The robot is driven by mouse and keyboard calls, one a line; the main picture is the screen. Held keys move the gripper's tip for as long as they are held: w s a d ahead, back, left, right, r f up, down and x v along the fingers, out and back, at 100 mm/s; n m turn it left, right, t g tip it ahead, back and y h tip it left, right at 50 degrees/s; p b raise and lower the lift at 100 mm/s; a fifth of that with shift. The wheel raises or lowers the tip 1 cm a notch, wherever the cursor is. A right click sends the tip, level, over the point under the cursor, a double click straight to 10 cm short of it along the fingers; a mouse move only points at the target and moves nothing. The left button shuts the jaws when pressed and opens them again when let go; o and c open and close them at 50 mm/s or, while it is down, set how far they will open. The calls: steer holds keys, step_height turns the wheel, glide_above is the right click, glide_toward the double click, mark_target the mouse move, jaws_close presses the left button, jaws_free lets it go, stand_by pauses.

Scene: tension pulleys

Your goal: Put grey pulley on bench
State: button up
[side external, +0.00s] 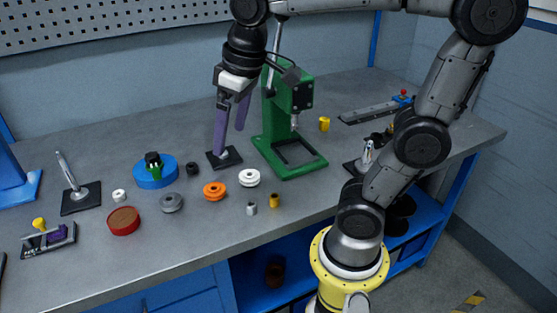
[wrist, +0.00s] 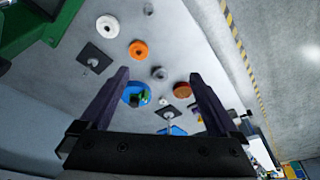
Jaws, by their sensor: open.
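The grey pulley (side external: 171,203) lies flat on the grey bench (side external: 330,95), between a red-brown round tin and an orange pulley. It also shows in the wrist view (wrist: 158,73), between and beyond the fingertips. My gripper (side external: 230,140) has purple fingers spread apart with nothing between them. It hangs above the bench beside the green press, back and to the right of the grey pulley. One finger overlaps a black square base in the side view; I cannot tell whether they touch.
An orange pulley (side external: 214,191), a white pulley (side external: 249,177), a red-brown tin (side external: 124,220) and a blue disc (side external: 155,176) surround the grey pulley. The green press (side external: 285,125) stands close to my gripper.

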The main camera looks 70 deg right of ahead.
steer(key=s+f+t, duration=0.2)
steer(key=s+f, duration=0.3)
steer(key=s, duration=0.4)
steer(key=shift+f+t, duration=0.3)
steer(key=shift+t, duration=0.1)
